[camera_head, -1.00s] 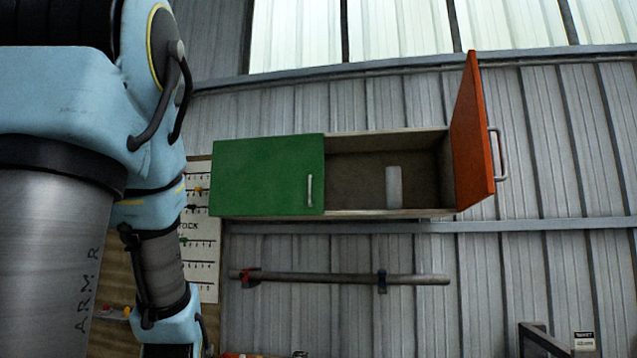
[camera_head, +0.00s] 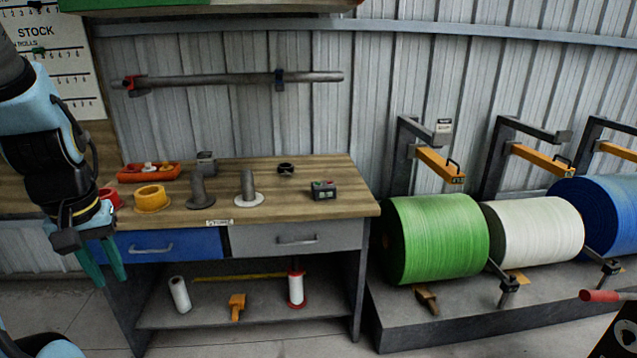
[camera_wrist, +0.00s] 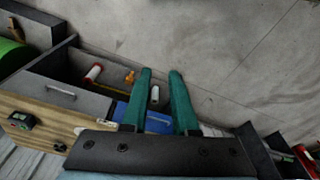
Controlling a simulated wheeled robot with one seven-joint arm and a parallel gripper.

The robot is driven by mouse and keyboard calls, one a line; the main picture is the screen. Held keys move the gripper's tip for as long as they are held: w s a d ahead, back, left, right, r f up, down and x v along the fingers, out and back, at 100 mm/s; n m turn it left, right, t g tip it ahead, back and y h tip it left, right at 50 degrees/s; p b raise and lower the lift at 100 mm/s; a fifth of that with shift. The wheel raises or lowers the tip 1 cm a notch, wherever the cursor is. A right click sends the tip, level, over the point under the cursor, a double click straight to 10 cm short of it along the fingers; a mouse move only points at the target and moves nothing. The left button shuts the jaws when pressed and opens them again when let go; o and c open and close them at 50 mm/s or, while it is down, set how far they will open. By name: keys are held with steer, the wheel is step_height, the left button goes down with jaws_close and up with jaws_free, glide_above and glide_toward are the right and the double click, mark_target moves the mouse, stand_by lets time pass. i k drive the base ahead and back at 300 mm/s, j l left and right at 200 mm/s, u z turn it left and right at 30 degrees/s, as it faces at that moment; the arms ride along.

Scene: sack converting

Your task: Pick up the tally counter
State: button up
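I cannot tell for sure which item is the tally counter. One small candidate is a grey boxy item (camera_head: 206,160) at the back of the workbench, behind a dark bent pipe piece. Another is a small dark item (camera_head: 286,168) near the back, right of the middle. My gripper (camera_head: 102,268) hangs in front of the bench's left part, before the blue drawer, pointing down. Its two teal fingers are apart with nothing between them. In the wrist view the open fingers (camera_wrist: 160,78) point past the bench front towards the floor.
A lower shelf (camera_head: 220,312) holds small items. Large rolls, including a green one (camera_head: 435,238), stand right. Floor in front is clear.

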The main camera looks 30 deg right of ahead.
mark_target(322, 190)
steer(key=l+u, duration=0.1)
steer(key=l, duration=0.5)
steer(key=l+u, duration=0.15)
steer(key=l, duration=0.4)
steer(key=k+l+u, duration=0.1)
steer(key=l, duration=0.45)
steer(key=k+l+u, duration=0.15)
steer(key=l, duration=0.45)
steer(key=l+u, duration=0.1)
steer(key=l, duration=0.45)
steer(key=i+l, duration=0.1)
steer(key=l, duration=0.35)
steer(key=i+l+u, duration=0.1)
steer(key=l, duration=0.3)
